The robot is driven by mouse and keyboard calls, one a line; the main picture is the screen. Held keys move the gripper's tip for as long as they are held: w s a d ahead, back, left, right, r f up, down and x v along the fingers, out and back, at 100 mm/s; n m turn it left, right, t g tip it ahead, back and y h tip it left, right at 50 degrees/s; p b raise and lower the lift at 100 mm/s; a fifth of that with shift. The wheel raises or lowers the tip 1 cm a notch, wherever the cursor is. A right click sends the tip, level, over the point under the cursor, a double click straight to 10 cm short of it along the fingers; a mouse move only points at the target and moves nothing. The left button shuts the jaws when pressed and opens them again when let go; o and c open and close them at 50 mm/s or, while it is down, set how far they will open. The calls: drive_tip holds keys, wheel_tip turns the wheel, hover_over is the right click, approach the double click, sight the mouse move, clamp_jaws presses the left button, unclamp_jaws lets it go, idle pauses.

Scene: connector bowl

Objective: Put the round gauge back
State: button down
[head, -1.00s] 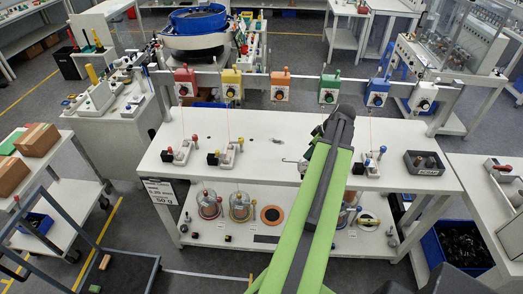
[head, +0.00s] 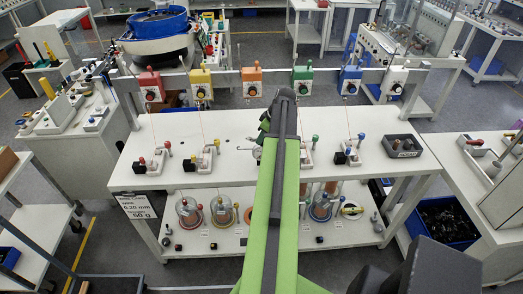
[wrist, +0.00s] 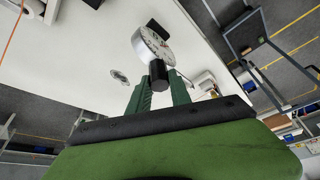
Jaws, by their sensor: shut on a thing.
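My gripper (wrist: 160,88) is shut on the round gauge (wrist: 152,46), a disc with a white face and silver rim. The gauge's black cylindrical part (wrist: 157,74) sits between the green fingertips. In the wrist view the gauge is held tilted over the white bench top, and I cannot tell its height above it. In the head view my arm covers most of the gripper; a small part of what looks like the gauge (head: 257,152) shows at its left, near the bench's middle. A small round metal fitting (wrist: 119,77) is on the white surface left of the fingers.
The white bench (head: 225,178) carries several small fixtures with coloured knobs, and a dark tray (head: 402,146) at its right. Several coloured tension boxes (head: 250,82) hang on a rail behind, with thin wires down to the fixtures. Glass-domed items (head: 188,211) stand on the lower shelf.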

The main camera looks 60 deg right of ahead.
wheel_tip(320, 180, down, 4)
drive_tip(key=b, duration=0.4)
drive_tip(key=shift+f, duration=0.2)
drive_tip(key=shift+r, duration=0.2)
drive_tip(key=shift+f, duration=0.2)
drive_tip(key=c, duration=1.2)
unclamp_jaws()
drive_tip(key=shift+r, duration=0.1)
drive_tip(key=shift+r+p, duration=0.45)
drive_tip(key=shift+r, duration=0.05)
drive_tip(key=p+v, duration=1)
drive_tip(key=v, duration=0.1)
drive_tip(key=shift+s+r, duration=0.15)
